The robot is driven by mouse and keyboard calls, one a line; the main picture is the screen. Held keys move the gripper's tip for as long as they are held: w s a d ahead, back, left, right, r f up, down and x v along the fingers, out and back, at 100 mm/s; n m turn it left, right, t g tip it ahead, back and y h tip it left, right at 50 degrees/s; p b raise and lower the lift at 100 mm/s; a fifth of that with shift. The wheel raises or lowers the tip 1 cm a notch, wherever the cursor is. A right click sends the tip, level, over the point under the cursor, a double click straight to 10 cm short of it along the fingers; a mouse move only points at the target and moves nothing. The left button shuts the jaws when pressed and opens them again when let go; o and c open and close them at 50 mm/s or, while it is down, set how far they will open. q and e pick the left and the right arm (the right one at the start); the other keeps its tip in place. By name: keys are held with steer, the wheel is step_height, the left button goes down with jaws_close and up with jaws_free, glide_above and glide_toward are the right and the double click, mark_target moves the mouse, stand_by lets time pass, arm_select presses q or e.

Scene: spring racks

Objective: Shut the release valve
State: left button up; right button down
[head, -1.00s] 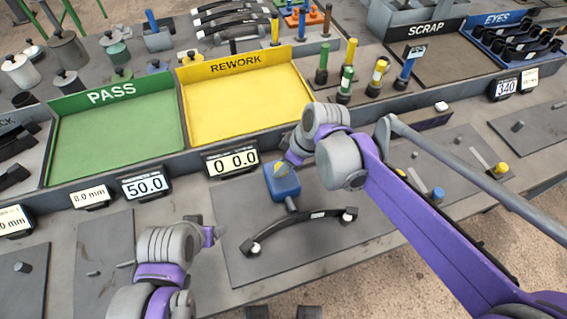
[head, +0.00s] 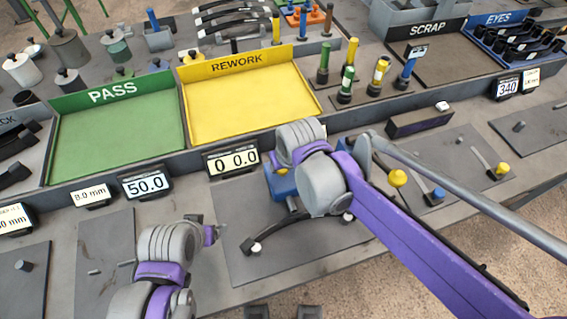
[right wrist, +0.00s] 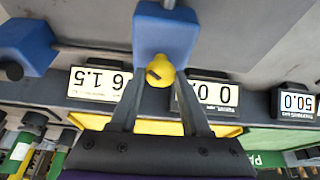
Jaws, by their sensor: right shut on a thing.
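A yellow valve knob (right wrist: 160,73) sits on the front of a blue block (right wrist: 165,35) in the right wrist view. My right gripper (right wrist: 160,78) has its two fingers either side of the knob and is shut on it. In the head view the blue block (head: 275,184) stands at the back of a grey plate, mostly hidden by my right wrist, with only a sliver of the yellow knob (head: 281,171) showing. My left gripper (head: 212,235) hangs over the plate's left edge, clear of the block; its finger gap is not clear.
A display (head: 232,160) reading 0 0.0 stands behind the block. A black curved spring (head: 275,235) lies on the plate, partly hidden by my right arm. The green PASS tray (head: 115,135) and yellow REWORK tray (head: 240,100) lie behind.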

steer(key=m+h, duration=0.1)
steer(key=m, duration=0.3)
steer(key=shift+a+m+h, duration=0.15)
steer(key=shift+m+h, duration=0.15)
steer(key=shift+h, duration=0.1)
steer(key=shift+a+m+h, duration=0.1)
steer(key=shift+m+h, duration=0.8)
steer(key=shift+m, duration=1.6)
steer(key=shift+c, duration=1.8)
jaws_free()
steer(key=v, duration=1)
steer(key=shift+r+p, duration=0.4)
